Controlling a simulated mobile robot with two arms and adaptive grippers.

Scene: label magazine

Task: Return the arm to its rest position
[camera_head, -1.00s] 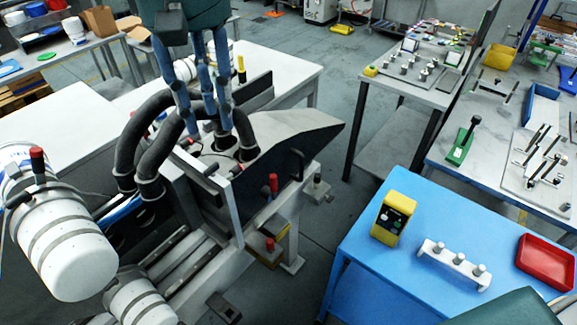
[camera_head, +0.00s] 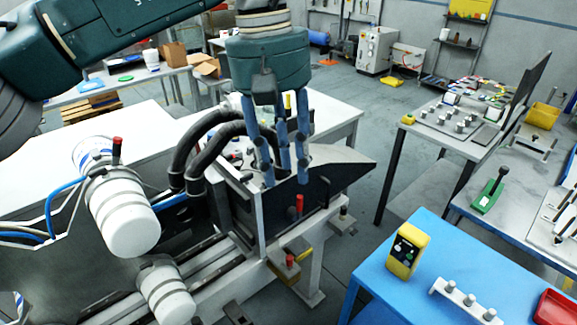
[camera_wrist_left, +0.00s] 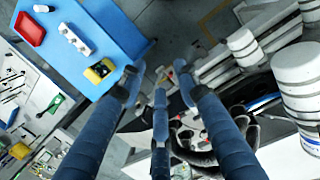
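My left arm (camera_head: 130,35) comes in from the upper left. Its gripper (camera_head: 283,178) points down, with its three blue fingers spread and nothing seen between them. The fingers overlap the machine's grey and dark magazine part (camera_head: 345,168) in the head view; I cannot tell the exact gap. In the left wrist view the gripper (camera_wrist_left: 158,90) also has its fingertips apart, with the floor and parts of the machine behind them. My right gripper is not in view.
Thick black hoses (camera_head: 200,140) and red-topped knobs (camera_head: 299,205) are close to the gripper. White cylinders (camera_head: 122,212) stand at left. A blue table (camera_head: 430,262) with a yellow device (camera_head: 408,250) is at right. Open floor (camera_head: 345,240) lies between.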

